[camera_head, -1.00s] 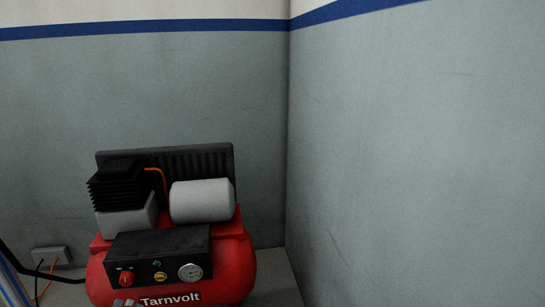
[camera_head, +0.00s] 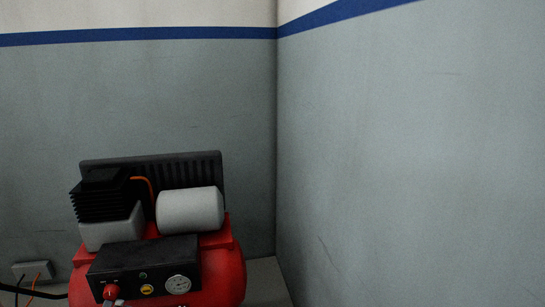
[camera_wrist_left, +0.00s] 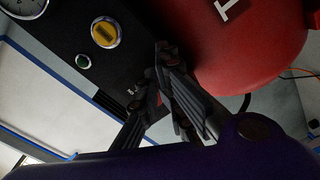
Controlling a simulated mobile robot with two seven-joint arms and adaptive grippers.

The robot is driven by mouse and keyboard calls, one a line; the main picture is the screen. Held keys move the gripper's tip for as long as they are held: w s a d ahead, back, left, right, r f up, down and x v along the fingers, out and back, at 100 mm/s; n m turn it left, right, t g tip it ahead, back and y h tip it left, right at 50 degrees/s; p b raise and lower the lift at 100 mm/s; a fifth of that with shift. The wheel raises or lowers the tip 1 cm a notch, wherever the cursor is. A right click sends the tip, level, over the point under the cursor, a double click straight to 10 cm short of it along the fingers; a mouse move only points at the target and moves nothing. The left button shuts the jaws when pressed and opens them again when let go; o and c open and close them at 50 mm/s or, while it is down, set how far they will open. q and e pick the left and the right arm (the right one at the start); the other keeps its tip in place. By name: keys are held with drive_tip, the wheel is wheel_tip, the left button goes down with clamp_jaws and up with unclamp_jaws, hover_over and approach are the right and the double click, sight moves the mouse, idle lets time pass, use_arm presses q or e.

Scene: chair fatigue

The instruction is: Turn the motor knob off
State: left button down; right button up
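The motor knob (camera_head: 111,291) is red and sits at the left end of the black control panel (camera_head: 150,262) on the red compressor. My left gripper (camera_head: 115,303) shows only as grey fingertips at the bottom edge of the head view, right at the knob. In the left wrist view its fingers (camera_wrist_left: 160,78) stand close together against the panel, with a bit of red between them. They hide most of the knob, so I cannot tell whether they grip it or which way it points. My right gripper is not in view.
The panel also has a yellow button (camera_head: 147,289), a small green light (camera_head: 143,275) and a round gauge (camera_head: 178,284). A grey wall (camera_head: 410,170) stands right of the compressor. A wall outlet (camera_head: 32,271) with cables is at the left.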

sight(111, 292)
use_arm(q)
drive_tip(key=shift+w+r+t, duration=0.15)
drive_tip(key=shift+w+r, duration=0.05)
drive_tip(key=shift+r, duration=0.3)
drive_tip(key=shift+w+r+t, duration=0.15)
drive_tip(key=shift+r, duration=0.3)
drive_tip(key=shift+p, duration=0.35)
drive_tip(key=shift+d+r+p, duration=0.3)
drive_tip(key=shift+r+p, duration=0.4)
drive_tip(key=shift+p, duration=0.15)
drive_tip(key=shift+d, duration=0.1)
